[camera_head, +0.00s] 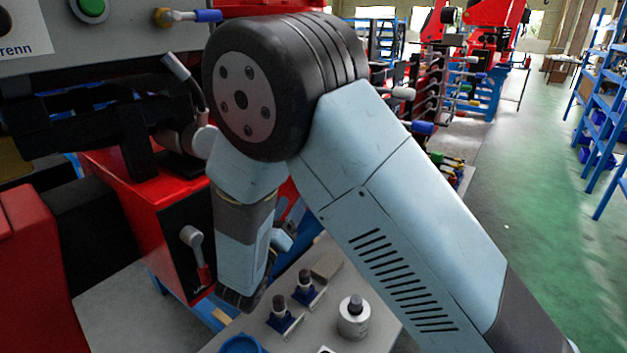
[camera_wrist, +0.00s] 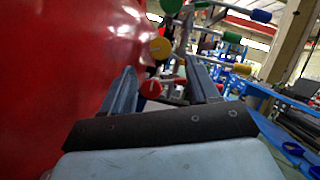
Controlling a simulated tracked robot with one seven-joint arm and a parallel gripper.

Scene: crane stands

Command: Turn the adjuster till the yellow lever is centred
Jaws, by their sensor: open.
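In the wrist view my gripper (camera_wrist: 164,74) is open, with its two fingers apart and no object held between them. A yellow round knob (camera_wrist: 160,48) shows just beyond the fingertips, beside a red machine surface. A red ball knob (camera_wrist: 151,89) is seen between the fingers, with metal rods behind it. I cannot tell which part is the adjuster, or whether the yellow knob belongs to the yellow lever. In the head view my arm hides much of the machine, and my gripper's fingers are not clear there.
A red machine body (camera_wrist: 60,70) fills the left of the wrist view, close to the left finger. In the head view a grey bench (camera_head: 245,330) carries several small parts. The green floor (camera_head: 520,230) at right is clear.

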